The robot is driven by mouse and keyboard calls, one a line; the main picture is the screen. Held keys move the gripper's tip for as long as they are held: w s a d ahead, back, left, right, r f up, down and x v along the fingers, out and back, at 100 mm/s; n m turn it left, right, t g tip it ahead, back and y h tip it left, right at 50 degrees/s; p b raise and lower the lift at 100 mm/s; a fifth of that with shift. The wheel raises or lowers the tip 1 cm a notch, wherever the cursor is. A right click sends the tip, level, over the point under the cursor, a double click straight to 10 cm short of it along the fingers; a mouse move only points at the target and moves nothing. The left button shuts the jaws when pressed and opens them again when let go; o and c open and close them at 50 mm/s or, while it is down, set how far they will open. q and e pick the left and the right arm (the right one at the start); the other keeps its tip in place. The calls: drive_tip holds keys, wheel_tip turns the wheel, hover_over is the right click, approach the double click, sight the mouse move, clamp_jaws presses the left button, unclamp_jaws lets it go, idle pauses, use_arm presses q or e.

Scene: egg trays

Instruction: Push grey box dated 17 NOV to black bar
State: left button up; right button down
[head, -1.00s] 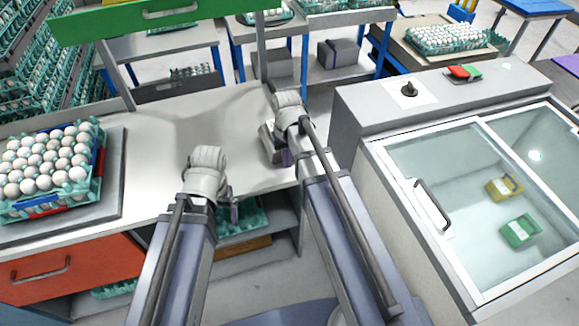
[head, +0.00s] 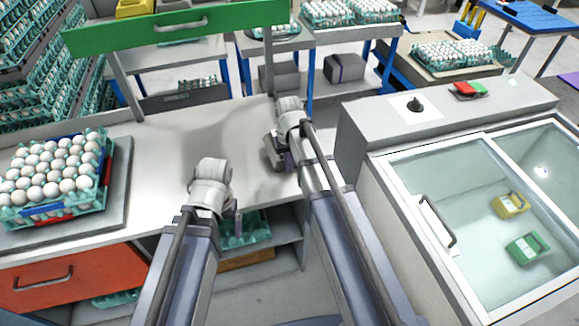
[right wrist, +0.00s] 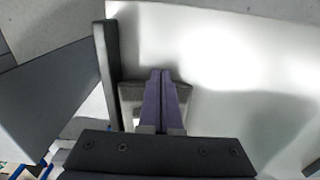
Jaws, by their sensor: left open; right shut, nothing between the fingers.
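A grey box (head: 271,150) lies on the white table (head: 165,140) near its right end, and its date cannot be read. My right gripper (head: 287,161) is low beside it; in the right wrist view its purple fingers (right wrist: 166,88) are shut and empty in front of the box (right wrist: 131,97). A black bar (right wrist: 107,72) runs along the left side of the box in the right wrist view, very close to it; I cannot tell whether they touch. My left gripper (head: 238,222) is open near the table's front edge, away from the box.
An egg tray (head: 62,212) full of white eggs stands on a grey plate (head: 118,190) at the table's left. A glass-topped cabinet (head: 445,125) stands at the right, close to my right arm. The table's middle is clear.

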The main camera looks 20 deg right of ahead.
drive_tip(key=shift+s, duration=0.1)
drive_tip(key=shift+s, duration=1.75)
drive_tip(key=shift+s+r+p, duration=0.25)
drive_tip(key=shift+r+p, duration=0.4)
wheel_tip(320, 180, up, 9)
drive_tip(key=p, duration=0.9)
drive_tip(key=s+a+n+h, duration=0.1)
drive_tip(key=s+a+n, duration=0.2)
drive_tip(key=s+a, duration=0.7)
drive_tip(key=s, duration=0.3)
drive_tip(key=shift+s+a+f+n, duration=0.15)
drive_tip(key=shift+a+n, duration=0.15)
drive_tip(key=shift+a, duration=0.05)
